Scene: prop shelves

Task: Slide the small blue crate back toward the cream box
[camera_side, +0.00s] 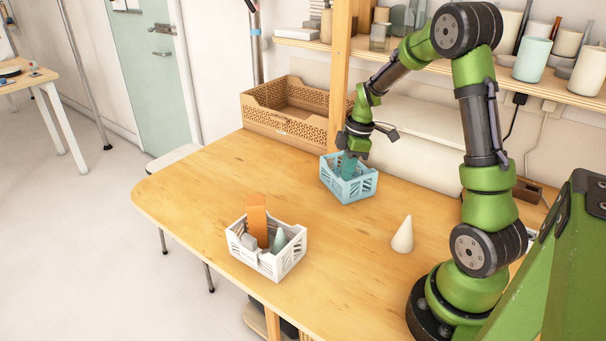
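The small blue crate (350,187) stands upright on the wooden table, toward the back and near a wooden post. Something teal (347,163) shows inside it. My gripper (354,151) is at the crate's back part, pointing down. Its fingertips are hidden or too small to make out, so I cannot tell whether they touch the crate or its contents. A long cream box-like shape (430,128) lies along the back of the table, behind my arm and to the right of the blue crate. My arm partly covers it.
A white crate (272,262) with an orange block and a grey-green cone stands at the front left. A cream cone (402,235) stands right of centre. A tan crate (285,112) sits at the back left. A loaded shelf (548,86) hangs above. The table's left part is clear.

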